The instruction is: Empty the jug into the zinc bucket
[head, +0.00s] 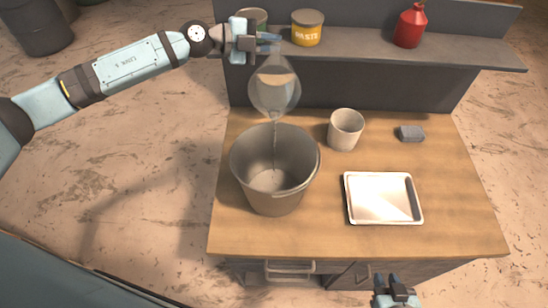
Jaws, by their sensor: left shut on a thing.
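My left gripper (268,43) is shut on the clear jug (276,96) and holds it above the bucket. The jug is tipped steeply with its mouth downward, and some liquid shows inside it. A thin stream falls from the jug into the zinc bucket (261,202). The bucket is grey, stands upright at the left of the wooden worktop, and its inside floor is partly visible. My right gripper (387,277) is at the bottom edge, in front of the bench, empty, with its fingers apart.
A beige cup (346,130) stands right of the bucket. A metal tray (384,219) and a small grey block (411,134) lie further right. The back shelf holds a yellow tin (307,28), a red bottle (410,26) and another can (251,17) partly behind my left gripper.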

